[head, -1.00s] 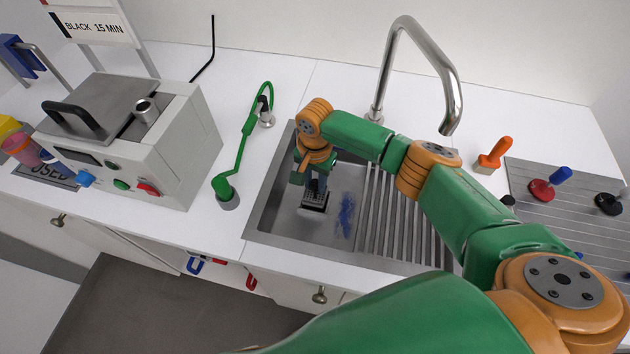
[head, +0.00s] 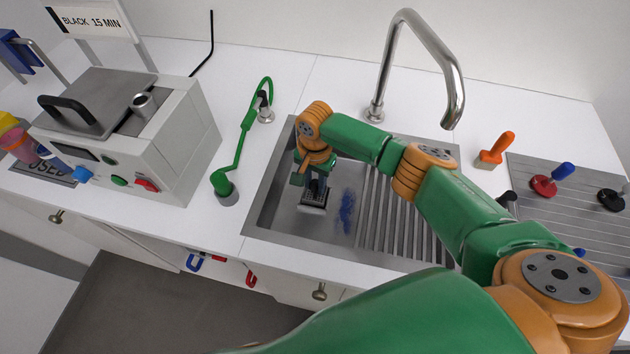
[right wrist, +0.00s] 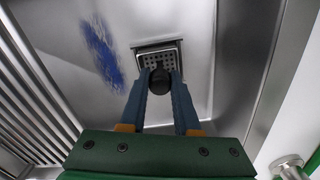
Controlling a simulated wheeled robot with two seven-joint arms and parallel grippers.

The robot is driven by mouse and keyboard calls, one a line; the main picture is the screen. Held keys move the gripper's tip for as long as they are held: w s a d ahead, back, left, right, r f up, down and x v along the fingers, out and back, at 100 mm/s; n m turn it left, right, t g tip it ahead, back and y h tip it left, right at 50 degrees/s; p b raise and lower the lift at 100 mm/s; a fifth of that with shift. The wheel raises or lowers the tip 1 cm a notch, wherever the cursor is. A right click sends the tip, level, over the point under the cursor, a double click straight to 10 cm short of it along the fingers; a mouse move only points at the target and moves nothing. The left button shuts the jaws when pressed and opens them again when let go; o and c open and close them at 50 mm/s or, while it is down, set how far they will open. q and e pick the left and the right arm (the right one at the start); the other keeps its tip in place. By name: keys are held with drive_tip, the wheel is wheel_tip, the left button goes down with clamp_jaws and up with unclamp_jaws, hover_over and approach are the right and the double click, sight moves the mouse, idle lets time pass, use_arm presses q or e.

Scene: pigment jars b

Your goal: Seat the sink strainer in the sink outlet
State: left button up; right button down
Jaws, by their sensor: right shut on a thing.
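The sink strainer (head: 312,207) is a small square perforated metal plate with a round black knob. It also shows in the right wrist view (right wrist: 158,57), with the knob (right wrist: 160,82) between my fingers. My right gripper (head: 316,188) points down into the sink basin and is shut on the strainer's knob. The strainer is at or just above the basin floor. A dark square edge shows around it, which looks like the outlet; the rest of the outlet is hidden under it. I cannot tell whether the strainer sits flush. My left gripper is out of view.
The steel sink (head: 275,222) has a blue pigment stain (head: 347,210) beside the strainer and a ribbed drainer to the right. The tall faucet (head: 440,60) rises behind. A green hose fixture (head: 241,140) and a grey machine (head: 165,140) stand to the left.

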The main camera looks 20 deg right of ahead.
drive_tip(key=shift+f, duration=0.2)
drive_tip(key=c, duration=0.6)
unclamp_jaws()
drive_tip(key=shift+o, duration=0.2)
drive_tip(key=shift+r, duration=0.1)
